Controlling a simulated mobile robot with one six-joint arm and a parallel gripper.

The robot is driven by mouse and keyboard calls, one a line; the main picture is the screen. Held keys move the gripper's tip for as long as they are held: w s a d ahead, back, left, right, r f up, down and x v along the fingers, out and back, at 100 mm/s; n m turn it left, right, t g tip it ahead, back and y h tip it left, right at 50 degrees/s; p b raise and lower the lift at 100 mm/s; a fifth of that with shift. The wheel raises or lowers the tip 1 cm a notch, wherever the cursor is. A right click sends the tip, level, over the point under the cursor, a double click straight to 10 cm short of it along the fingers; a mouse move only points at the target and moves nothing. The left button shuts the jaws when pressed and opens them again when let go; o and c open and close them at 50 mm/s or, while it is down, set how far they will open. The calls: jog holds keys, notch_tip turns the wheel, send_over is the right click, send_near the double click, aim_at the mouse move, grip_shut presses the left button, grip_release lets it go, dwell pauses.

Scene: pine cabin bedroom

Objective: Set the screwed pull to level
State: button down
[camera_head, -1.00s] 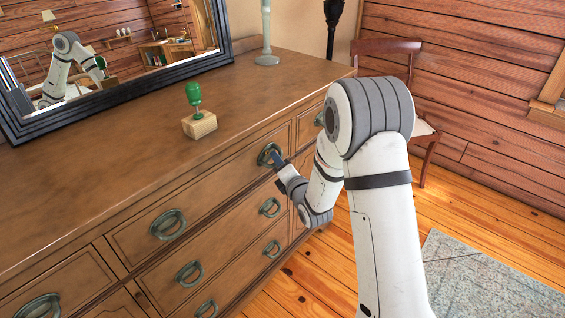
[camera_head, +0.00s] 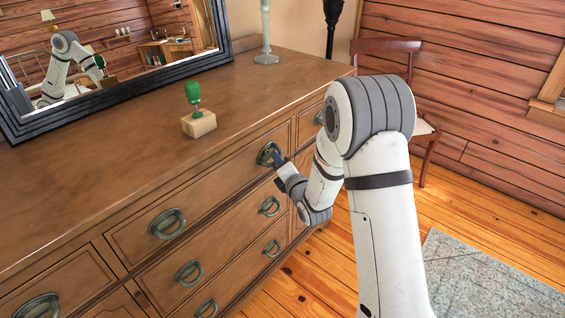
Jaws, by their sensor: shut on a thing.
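The dresser (camera_head: 110,190) has several green-grey ring pulls on its drawer fronts. My gripper (camera_head: 276,158) is at the pull (camera_head: 264,152) on the top drawer, right of the middle, and is shut on it. The fingers hide the right part of this pull, so its exact tilt is hard to tell. A green-handled screwdriver (camera_head: 194,95) stands upright in a small wooden block (camera_head: 199,124) on the dresser top.
A black-framed mirror (camera_head: 110,85) stands at the back left of the dresser top. A pale lamp base (camera_head: 266,50) is at the back. A wooden chair (camera_head: 388,48) is beyond my arm, and a grey rug (camera_head: 485,280) lies on the floor at right.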

jog(key=shift+s+a+f+m+g+h+b, duration=0.1)
jog(key=shift+s+a+m+g+h+b, duration=0.1)
jog(key=shift+m+g+b, duration=0.65)
jog(key=shift+s+a+m+g+h+b, duration=0.2)
jog(key=shift+m+b, duration=0.45)
jog(key=shift+m, duration=0.6)
jog(key=shift+d, duration=0.1)
jog(key=c, duration=1.5)
grip_release()
jog(key=shift+o, duration=0.2)
jog(key=v, duration=0.7)
jog(key=shift+s+d, duration=0.25)
jog(key=shift+d, duration=0.05)
